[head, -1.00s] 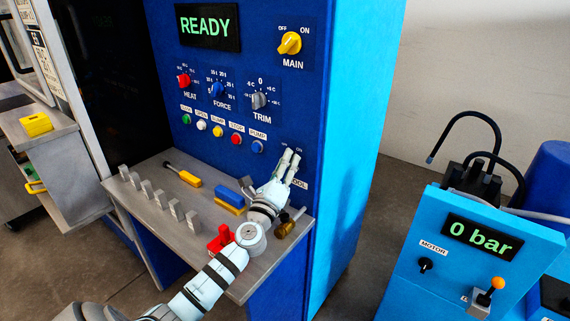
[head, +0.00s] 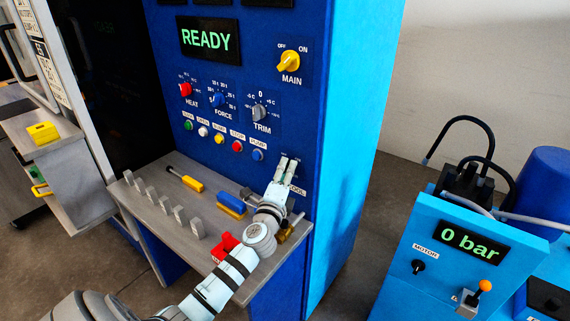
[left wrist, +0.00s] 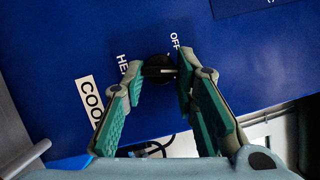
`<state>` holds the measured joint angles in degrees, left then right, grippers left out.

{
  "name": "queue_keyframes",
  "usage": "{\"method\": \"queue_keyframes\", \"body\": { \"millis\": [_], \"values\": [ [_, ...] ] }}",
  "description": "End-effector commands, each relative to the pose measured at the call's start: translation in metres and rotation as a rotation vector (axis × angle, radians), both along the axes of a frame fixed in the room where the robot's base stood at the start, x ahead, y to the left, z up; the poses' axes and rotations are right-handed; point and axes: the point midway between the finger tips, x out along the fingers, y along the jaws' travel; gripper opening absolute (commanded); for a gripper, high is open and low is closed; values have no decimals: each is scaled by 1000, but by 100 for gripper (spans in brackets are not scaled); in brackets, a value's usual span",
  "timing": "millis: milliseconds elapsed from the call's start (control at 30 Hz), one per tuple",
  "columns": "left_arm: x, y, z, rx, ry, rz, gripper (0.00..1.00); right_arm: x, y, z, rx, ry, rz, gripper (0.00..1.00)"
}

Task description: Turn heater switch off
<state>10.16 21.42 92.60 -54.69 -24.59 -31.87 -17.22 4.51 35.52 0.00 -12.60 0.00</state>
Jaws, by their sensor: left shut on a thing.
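The heater switch (left wrist: 158,68) is a round black knob on the blue panel (left wrist: 60,40). In the left wrist view it sits between my fingertips, beside a partly covered label starting "HE" and an "OFF" mark. My left gripper (left wrist: 159,73) is shut on this knob, one finger on each side. In the head view my left gripper (head: 286,166) reaches up to the lower right of the panel and hides the knob. Which way the knob is turned is hard to tell. My right gripper is in neither view.
A grey shelf (head: 160,215) below the panel carries several metal blocks, a yellow-handled tool (head: 192,183), a blue-and-yellow brush (head: 231,204), a red object (head: 224,246) and a brass fitting (head: 285,234). A "COOL" label (left wrist: 89,100) is close to my gripper.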

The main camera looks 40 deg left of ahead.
Motion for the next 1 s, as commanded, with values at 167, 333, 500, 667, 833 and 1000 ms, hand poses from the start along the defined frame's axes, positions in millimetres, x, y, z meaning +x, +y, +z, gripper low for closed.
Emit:
{"method": "queue_keyframes", "body": {
  "millis": [167, 333, 500, 667, 833, 1000],
  "values": [
    [0, 0, 6, -168, 0, 1, 0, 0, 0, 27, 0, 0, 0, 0],
    [-1, 0, 7, -329, -2, 2, 0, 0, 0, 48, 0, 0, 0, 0],
    [-1, 0, 9, -491, -6, 4, 0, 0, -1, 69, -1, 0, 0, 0],
    [-1, 0, 10, -643, -9, 3, 0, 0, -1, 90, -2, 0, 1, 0],
    [-1, 1, 11, -793, -12, 6, 0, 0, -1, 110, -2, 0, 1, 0],
    [-1, 2, 10, -915, -15, 6, 0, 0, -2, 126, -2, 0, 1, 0]
  ]
}}
